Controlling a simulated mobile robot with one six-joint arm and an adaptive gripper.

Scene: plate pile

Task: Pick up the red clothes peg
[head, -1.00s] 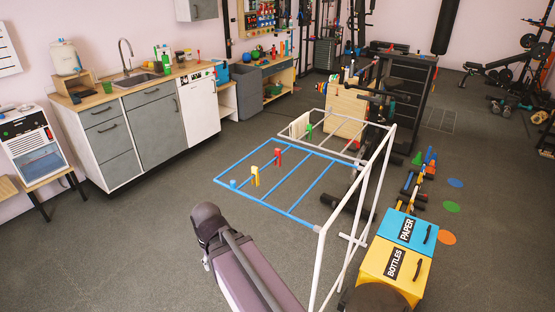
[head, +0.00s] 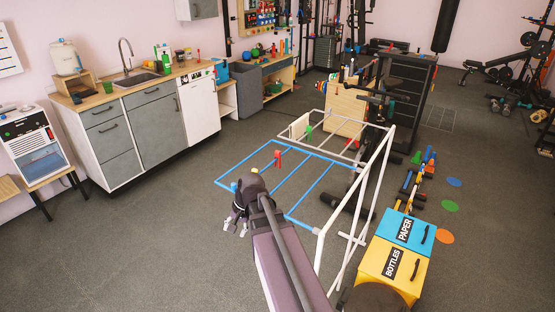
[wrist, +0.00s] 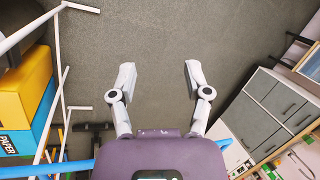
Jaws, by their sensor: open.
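The red clothes peg (head: 278,157) stands upright on a blue rail of the drying rack (head: 338,152) in the head view. My gripper (head: 236,228) is open and empty, pointing down in front of the rack's near left part, nearer the camera than the red peg. In the wrist view my gripper (wrist: 159,72) has its fingers spread with only bare floor between them. The red peg cannot be made out in the wrist view. My wrist covers most of the yellow peg and part of the blue rails in the head view.
A green peg (head: 308,129) sits farther back on the rack. The rack's white legs and the blue and yellow bins (head: 392,262) stand on the right. Kitchen cabinets (head: 163,130) line the left. The floor between is clear.

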